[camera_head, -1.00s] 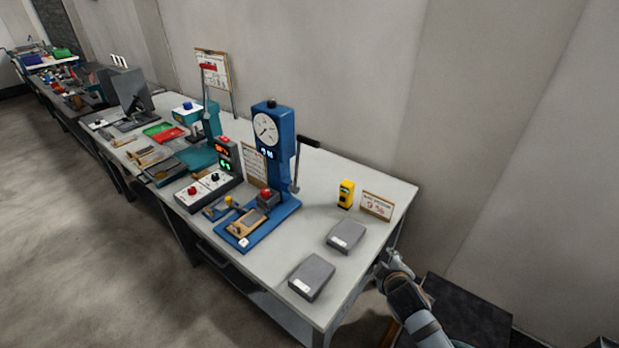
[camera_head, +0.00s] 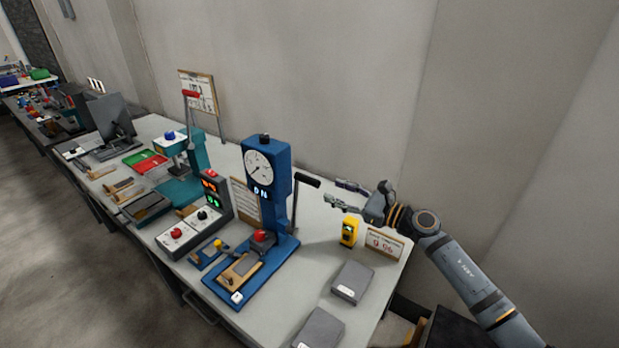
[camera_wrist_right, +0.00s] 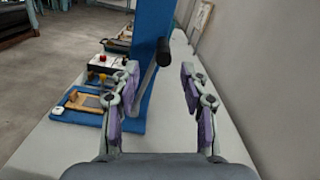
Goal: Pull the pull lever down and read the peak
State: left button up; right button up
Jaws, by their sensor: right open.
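The blue test stand (camera_head: 265,213) stands on the grey-white bench, with a round white dial (camera_head: 259,167) and a small lit display below it. The dial reading is too small to make out. The pull lever (camera_head: 301,183) is on the stand's right side, its black handle raised. My right gripper (camera_head: 347,194) is open and empty, just right of the handle and apart from it. In the right wrist view the lever's black handle (camera_wrist_right: 163,52) shows ahead between the open fingers (camera_wrist_right: 160,98), beyond their tips. My left gripper is not in view.
A yellow device (camera_head: 349,231) and a small sign (camera_head: 383,243) stand below my right arm. Two grey blocks (camera_head: 352,282) lie near the bench's front right. A control box (camera_head: 194,233) and a teal press (camera_head: 184,180) stand left of the stand. The wall is close behind.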

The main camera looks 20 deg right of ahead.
aim_at(310, 181)
jog(key=shift+r+p+x, duration=0.25)
jog(key=shift+p+x, duration=0.2)
jog(key=shift+x, duration=0.6)
jog(key=shift+w+a+f+p, duration=0.1)
jog(key=shift+w+a+p, duration=0.1)
jog(key=shift+w, duration=0.35)
jog(key=shift+w+a+f+p, duration=0.1)
jog(key=shift+w+a+p, duration=0.1)
jog(key=shift+w, duration=0.3)
jog(key=x, duration=0.1)
jog(key=p+x, duration=0.1)
jog(key=x, duration=0.2)
jog(key=shift+w+a+f+p, duration=0.2)
jog(key=shift+w+f+p, duration=0.1)
jog(key=shift+w, duration=0.1)
jog(key=shift+w+a, duration=0.2)
jog(key=shift+a, duration=0.05)
jog(key=shift+w+f, duration=0.15)
jog(key=shift+a, duration=0.1)
jog(key=c, duration=0.5)
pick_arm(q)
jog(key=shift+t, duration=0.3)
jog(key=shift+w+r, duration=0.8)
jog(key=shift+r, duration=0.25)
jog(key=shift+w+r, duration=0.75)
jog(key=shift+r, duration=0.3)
pick_arm(e)
grip_shut()
